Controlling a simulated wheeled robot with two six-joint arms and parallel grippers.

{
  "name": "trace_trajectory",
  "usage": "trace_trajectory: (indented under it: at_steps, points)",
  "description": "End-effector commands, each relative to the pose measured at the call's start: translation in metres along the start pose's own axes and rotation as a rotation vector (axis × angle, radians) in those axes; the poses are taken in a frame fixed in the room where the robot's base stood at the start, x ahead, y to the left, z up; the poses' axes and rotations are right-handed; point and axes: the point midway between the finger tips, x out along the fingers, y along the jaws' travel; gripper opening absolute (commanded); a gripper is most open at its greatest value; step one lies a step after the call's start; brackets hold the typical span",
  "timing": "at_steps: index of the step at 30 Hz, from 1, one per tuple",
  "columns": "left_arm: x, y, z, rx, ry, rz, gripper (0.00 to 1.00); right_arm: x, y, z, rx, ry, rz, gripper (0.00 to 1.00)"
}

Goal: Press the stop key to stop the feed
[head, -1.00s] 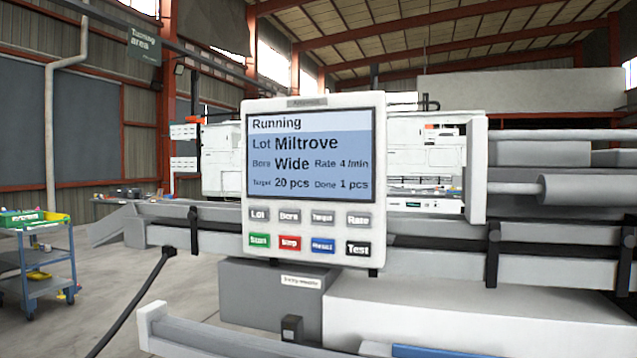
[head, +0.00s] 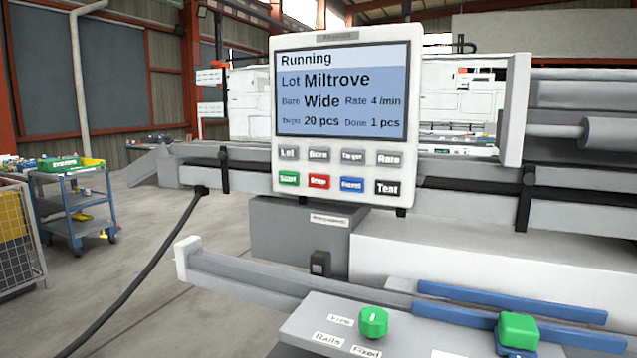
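The control panel (head: 342,150) stands upright in the middle of the head view. Its screen (head: 340,92) reads Running, Lot Miltrove, Bore Wide, Rate 4 /min, Target 20 pcs, Done 1 pcs. The red stop key (head: 319,182) is in the lower key row, between the green start key (head: 288,178) and the blue reset key (head: 352,185). The black Test key (head: 387,188) is at the row's right end. The grey Lot, Bore, Target and Rate keys form the row above. Neither of my grippers is in view.
Below the panel, a grey plate (head: 290,340) labelled Rails, Free and Fixed carries a green knob (head: 373,322). A green block (head: 517,332) and blue rails (head: 510,302) lie to its right. A blue cart (head: 75,200) stands left. A black cable (head: 150,270) runs down to the floor.

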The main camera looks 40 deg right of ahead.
Motion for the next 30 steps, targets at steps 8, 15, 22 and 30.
trace_trajectory:
  at_steps: [8, 15, 22, 30]
  points:
    - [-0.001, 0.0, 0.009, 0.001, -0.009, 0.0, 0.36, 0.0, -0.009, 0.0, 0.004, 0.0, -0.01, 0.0]
    - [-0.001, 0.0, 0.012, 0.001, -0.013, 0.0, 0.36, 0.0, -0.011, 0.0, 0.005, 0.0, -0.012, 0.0]
    - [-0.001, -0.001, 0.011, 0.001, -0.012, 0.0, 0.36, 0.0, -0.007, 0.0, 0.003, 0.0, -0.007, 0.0]
    - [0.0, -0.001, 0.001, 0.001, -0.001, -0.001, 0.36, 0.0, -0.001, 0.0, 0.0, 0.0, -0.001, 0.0]
